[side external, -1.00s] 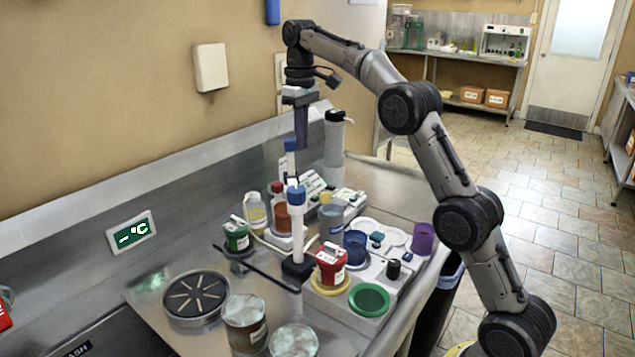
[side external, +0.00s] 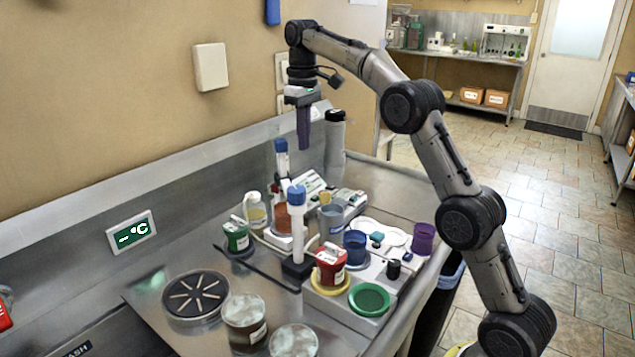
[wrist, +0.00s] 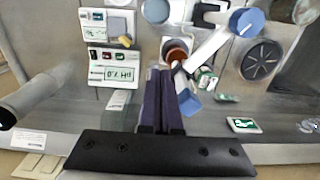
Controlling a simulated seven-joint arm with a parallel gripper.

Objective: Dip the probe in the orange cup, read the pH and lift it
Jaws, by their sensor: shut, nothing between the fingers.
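My gripper (side external: 304,147) is up over the back of the counter, its purple fingers pointing down. In the wrist view its fingers (wrist: 165,78) are together with nothing between them. A blue-topped probe (side external: 281,147) stands beside the fingers, apart from them; its blue top (wrist: 189,104) shows right of them in the wrist view. The orange cup (side external: 283,221) stands below, partly hidden by the front post; it also shows in the wrist view (wrist: 178,46). The probe's lower end is near the cup; I cannot tell whether it is inside. A meter (wrist: 112,74) has a lit display, reading unclear.
A white post with a blue top (side external: 297,196) stands in front of the orange cup. Around it are a green jar (side external: 236,236), a red cup (side external: 331,259), a blue cup (side external: 355,243) and a purple cup (side external: 423,236).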

